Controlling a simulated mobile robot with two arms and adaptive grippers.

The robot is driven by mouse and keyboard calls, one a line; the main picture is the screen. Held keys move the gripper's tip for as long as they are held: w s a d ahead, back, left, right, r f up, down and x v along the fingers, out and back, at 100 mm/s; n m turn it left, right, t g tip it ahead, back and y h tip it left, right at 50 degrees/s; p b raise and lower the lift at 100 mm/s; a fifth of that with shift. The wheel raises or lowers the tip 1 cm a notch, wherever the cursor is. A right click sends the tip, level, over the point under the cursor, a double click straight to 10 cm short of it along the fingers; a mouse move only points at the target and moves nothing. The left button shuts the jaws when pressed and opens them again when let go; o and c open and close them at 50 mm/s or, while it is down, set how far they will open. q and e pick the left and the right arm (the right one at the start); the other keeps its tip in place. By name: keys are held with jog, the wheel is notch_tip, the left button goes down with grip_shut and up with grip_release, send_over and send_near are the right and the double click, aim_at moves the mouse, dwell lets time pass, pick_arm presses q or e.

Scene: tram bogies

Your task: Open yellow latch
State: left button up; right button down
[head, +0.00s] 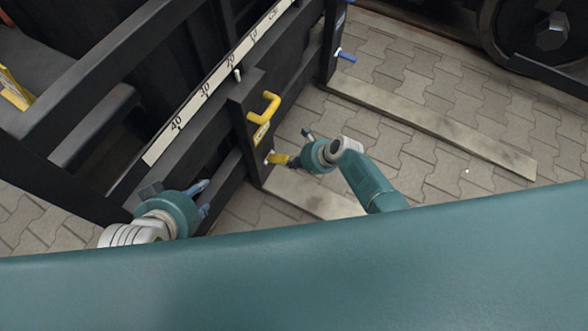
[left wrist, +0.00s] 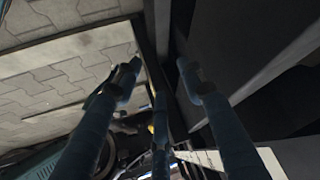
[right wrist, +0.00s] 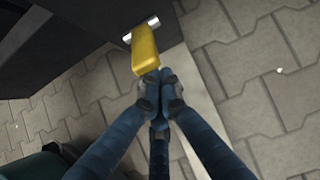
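The yellow latch (head: 278,158) is a short yellow lever on a bright metal pin, low on the dark frame. It also shows in the right wrist view (right wrist: 145,50), pointing toward my right gripper. My right gripper (right wrist: 160,80) has its fingertips close together at the latch's free end. They look shut, and I cannot tell whether they touch it. In the head view my right gripper (head: 293,161) is just right of the latch. My left gripper (head: 203,187) is at the dark frame's lower left; its fingers are apart and empty in the left wrist view (left wrist: 160,68).
A yellow U-shaped handle (head: 264,108) sits on the dark post above the latch. A white numbered scale (head: 205,92) runs along the frame. A blue-handled pin (head: 346,56) sticks out farther back. Paving (head: 440,100) at the right is mostly clear.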

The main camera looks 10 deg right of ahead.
aim_at(284, 157)
pick_arm(q)
jog(key=shift+s+a+g+y+p, duration=0.5)
jog(key=shift+s+a+g+p, duration=1)
jog(key=shift+s, duration=2.5)
pick_arm(e)
jog(key=r, duration=0.1)
jog(key=w+a+r+p, duration=0.1)
jog(key=a+r+p, duration=0.1)
jog(key=r, duration=0.1)
jog(key=shift+w+a, duration=0.1)
jog(key=shift+w, duration=0.2)
pick_arm(q)
notch_tip(284, 157, down, 11)
jog(key=w+g, duration=0.1)
jog(key=shift+w+d+r+p, duration=0.15)
jog(key=shift+w+d+p, duration=0.05)
jog(key=shift+d+p, duration=0.2)
pick_arm(e)
jog(key=shift+w+a+r, duration=0.2)
jog(key=shift+a, duration=0.05)
jog(key=v, duration=1.2)
